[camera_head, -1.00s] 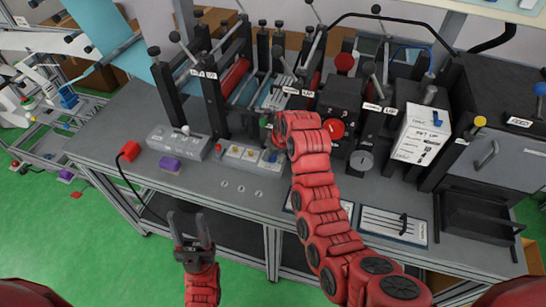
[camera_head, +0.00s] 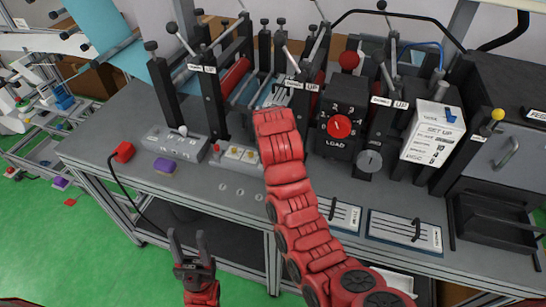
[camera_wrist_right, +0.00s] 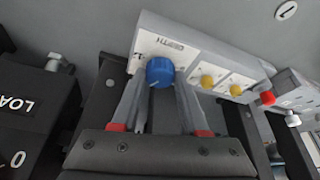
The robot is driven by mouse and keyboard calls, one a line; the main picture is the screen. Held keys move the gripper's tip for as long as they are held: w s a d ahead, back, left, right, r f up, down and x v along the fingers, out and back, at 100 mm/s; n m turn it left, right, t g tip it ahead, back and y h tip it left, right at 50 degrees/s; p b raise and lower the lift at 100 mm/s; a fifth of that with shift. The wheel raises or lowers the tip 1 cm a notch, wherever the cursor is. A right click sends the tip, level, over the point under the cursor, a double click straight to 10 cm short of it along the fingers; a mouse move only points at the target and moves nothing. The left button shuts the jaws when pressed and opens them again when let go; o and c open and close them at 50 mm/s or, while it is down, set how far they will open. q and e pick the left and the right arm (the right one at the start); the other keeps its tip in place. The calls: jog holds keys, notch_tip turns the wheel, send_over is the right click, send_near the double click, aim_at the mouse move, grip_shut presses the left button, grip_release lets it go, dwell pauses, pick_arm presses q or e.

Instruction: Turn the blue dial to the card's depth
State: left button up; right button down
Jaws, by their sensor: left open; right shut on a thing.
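The blue dial (camera_wrist_right: 160,72) sits on the end of a pale control box (camera_wrist_right: 205,50), beside an upside-down DEPTH label. My right gripper (camera_wrist_right: 157,86) has its fingers on either side of the dial, shut on it. The dial's pointer setting is too small to read. In the head view my right arm hides the dial and the right gripper; the box (camera_head: 230,154) shows left of the arm. The white SET UP card (camera_head: 428,138) stands upright at the right; its lines are too small to read surely. My left gripper (camera_head: 188,238) is open and empty in front of the bench.
A black LOAD dial with a red centre (camera_head: 340,126) stands right of my arm. Another switch box (camera_head: 175,145), a red button (camera_head: 123,152) and a purple block (camera_head: 164,166) are at the left. Two framed cards, one clear here (camera_head: 403,232), lie along the front edge.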

jog(key=shift+f, duration=0.1)
dwell(0.3)
jog(key=shift+c, duration=2.1)
grip_release()
jog(key=p+v, duration=0.9)
jog(key=v, duration=0.8)
jog(key=shift+r, duration=0.25)
jog(key=shift+s, duration=0.1)
